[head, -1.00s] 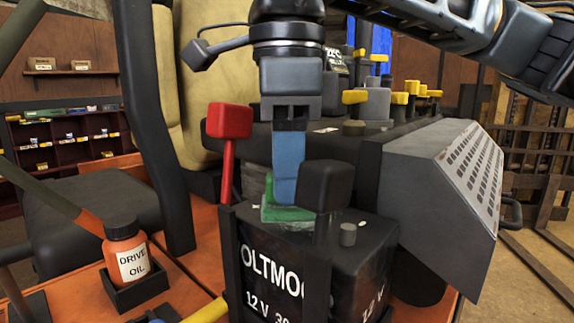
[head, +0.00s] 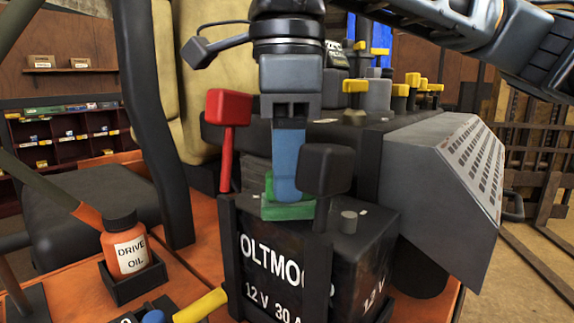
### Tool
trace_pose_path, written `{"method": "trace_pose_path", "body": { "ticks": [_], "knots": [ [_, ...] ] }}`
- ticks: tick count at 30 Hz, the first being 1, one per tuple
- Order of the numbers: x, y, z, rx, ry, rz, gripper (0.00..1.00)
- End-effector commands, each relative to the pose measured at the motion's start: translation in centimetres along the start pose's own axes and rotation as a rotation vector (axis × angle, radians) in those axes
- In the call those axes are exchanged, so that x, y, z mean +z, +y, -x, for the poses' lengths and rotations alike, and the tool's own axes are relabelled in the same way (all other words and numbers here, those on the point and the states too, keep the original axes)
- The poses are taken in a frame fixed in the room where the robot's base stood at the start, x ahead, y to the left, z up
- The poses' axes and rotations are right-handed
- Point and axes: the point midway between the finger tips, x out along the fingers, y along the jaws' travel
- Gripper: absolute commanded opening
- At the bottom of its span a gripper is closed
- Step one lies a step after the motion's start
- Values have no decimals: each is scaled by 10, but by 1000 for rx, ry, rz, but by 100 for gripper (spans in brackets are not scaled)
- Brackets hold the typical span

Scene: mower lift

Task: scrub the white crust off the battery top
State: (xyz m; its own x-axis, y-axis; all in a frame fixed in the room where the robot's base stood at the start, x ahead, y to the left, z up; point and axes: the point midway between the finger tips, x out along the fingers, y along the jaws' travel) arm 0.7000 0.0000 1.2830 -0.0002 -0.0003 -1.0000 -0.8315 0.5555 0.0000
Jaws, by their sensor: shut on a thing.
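The black battery (head: 352,262), marked with "12 V", stands in a dark frame in the lower middle of the head view. My gripper (head: 290,118) points down over it, shut on a blue handle (head: 290,160). The handle ends in a green scrubbing block (head: 288,209) that sits low at the battery top; whether it touches cannot be told for sure. Small pale specks of white crust (head: 362,212) show on the top near a grey post (head: 348,221).
A black-knobbed lever (head: 326,168) stands just right of the block, and a red-knobbed lever (head: 228,107) just left. A grey slotted panel (head: 445,168) is at the right. An orange drive oil bottle (head: 125,242) stands in a holder at the left.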

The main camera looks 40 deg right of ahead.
Motion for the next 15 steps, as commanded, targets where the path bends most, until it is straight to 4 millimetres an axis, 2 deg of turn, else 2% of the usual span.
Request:
{"method": "trace_pose_path", "body": {
  "ticks": [15],
  "knots": [
    [0,0,-8,0,0,0,4]
  ]
}}
